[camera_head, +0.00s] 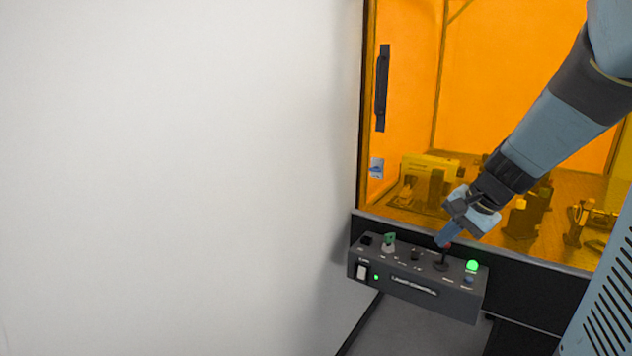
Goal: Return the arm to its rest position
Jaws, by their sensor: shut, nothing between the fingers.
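My gripper (444,238) is at the end of my blue and black arm, which comes in from the upper right. It points down and left over the dark control box (408,283), with its fingers shut.
An orange see-through enclosure (480,90) with a black handle (382,88) stands behind the box. Optical parts (430,185) show inside. The box has a green key switch (389,242) and a lit green button (472,266). A bare white wall (170,170) fills the left.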

